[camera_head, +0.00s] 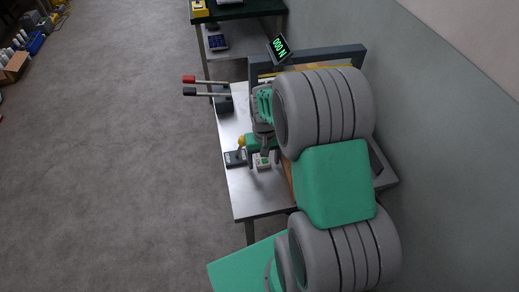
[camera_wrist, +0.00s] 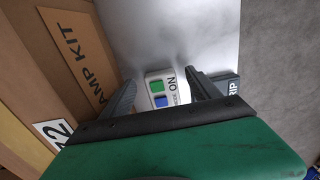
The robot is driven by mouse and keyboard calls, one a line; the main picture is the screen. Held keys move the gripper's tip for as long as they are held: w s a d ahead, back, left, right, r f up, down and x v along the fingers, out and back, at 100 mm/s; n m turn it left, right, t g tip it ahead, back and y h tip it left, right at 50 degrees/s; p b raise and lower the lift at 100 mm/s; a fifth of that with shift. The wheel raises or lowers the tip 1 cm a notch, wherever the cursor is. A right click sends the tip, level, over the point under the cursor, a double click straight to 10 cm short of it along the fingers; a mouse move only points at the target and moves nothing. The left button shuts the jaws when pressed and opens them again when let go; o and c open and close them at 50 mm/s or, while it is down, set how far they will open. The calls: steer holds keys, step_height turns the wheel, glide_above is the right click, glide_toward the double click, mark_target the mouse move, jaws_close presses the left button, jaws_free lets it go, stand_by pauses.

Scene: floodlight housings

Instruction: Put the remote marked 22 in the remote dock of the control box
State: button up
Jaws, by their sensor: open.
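My gripper (camera_wrist: 163,82) points down at the metal table, its two dark fingers apart with nothing gripped. A small white device (camera_wrist: 158,90) with a green and a blue button lies beyond and between the fingers; it also shows below my gripper in the head view (camera_head: 263,162). Part of its lettering is hidden, and I cannot read 22 on it. A dark grey box (camera_wrist: 226,82) with lettering ending in "RIP" is right of the right finger; it also shows in the head view (camera_head: 235,158). I cannot make out the remote dock.
A cardboard box marked "AMP KIT" (camera_wrist: 72,22) stands close at left, with a partly hidden white number label (camera_wrist: 52,133). The metal table (camera_head: 252,200) has free room at its near end. Red and black handled levers (camera_head: 205,86) and a green display (camera_head: 280,48) are farther back.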

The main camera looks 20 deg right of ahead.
jaws_close()
stand_by(0.6)
